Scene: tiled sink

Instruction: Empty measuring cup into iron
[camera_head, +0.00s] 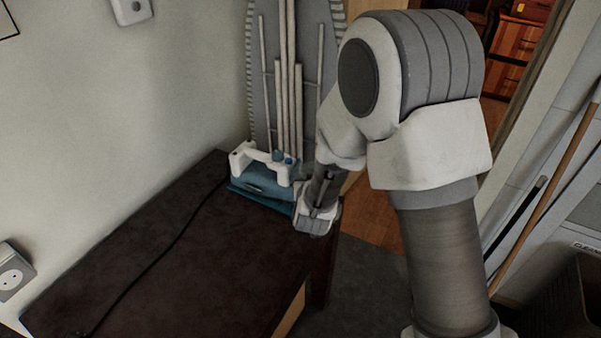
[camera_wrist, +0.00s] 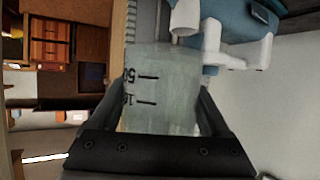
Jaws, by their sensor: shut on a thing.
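The measuring cup (camera_wrist: 160,72) is translucent with dark markings, and my gripper (camera_wrist: 164,100) is shut around it in the wrist view. The cup's far end is close to the white parts of the iron (camera_wrist: 232,30), which is blue and white at the upper right; I cannot tell whether they touch. In the head view the iron (camera_head: 262,180) stands at the far end of the dark table, with my gripper (camera_head: 303,205) just to its right. I cannot make out the cup in the head view, nor its contents or exact tilt.
The dark table top (camera_head: 170,250) is mostly clear, with a black cord (camera_head: 150,265) running along it. An ironing board (camera_head: 290,60) stands upright behind the iron. A wall (camera_head: 120,110) borders the table's left side. Wooden-handled poles (camera_head: 540,200) lean at the right.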

